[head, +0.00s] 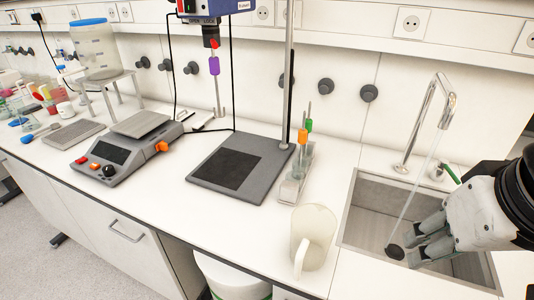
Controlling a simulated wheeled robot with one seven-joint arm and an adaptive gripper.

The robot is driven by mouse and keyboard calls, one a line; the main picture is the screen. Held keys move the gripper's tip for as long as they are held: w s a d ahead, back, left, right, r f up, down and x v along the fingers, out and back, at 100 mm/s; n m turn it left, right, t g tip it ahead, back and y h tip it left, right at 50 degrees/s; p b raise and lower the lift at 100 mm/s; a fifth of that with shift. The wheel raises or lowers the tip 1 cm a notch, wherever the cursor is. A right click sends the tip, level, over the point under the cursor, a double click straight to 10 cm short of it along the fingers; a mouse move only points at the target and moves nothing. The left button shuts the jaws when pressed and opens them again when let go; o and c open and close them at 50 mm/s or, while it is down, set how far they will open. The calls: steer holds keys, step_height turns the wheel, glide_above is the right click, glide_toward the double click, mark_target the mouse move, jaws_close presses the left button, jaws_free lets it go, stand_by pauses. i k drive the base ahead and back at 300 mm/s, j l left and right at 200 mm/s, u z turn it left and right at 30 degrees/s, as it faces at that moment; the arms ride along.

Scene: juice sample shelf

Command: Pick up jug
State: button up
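A cream, translucent jug (313,238) stands upright on the white counter, left of the sink and near the front edge. Its handle points toward the front left. My gripper (402,254) is at the right, over the sink, with its fingers pointing left toward the jug. There is a clear gap between the fingertips and the jug, and nothing shows in the fingers. Two finger parts show one above the other, but the gap between their tips is hard to make out.
A steel sink (362,215) with a tall tap (438,108) running a thin stream lies beside my gripper. A rack of colored tools (294,184) stands behind the jug. A stirrer stand (238,170) and a scale (125,150) are further left. Counter left of the jug is clear.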

mark_target(314, 226)
steer(key=j+u, duration=0.1)
steer(key=u, duration=0.25)
steer(key=k+l+u, duration=0.1)
steer(key=k+l, duration=0.55)
steer(key=l, duration=0.2)
steer(key=k+l+u, duration=0.15)
steer(key=k+l, duration=0.5)
steer(key=l, duration=0.15)
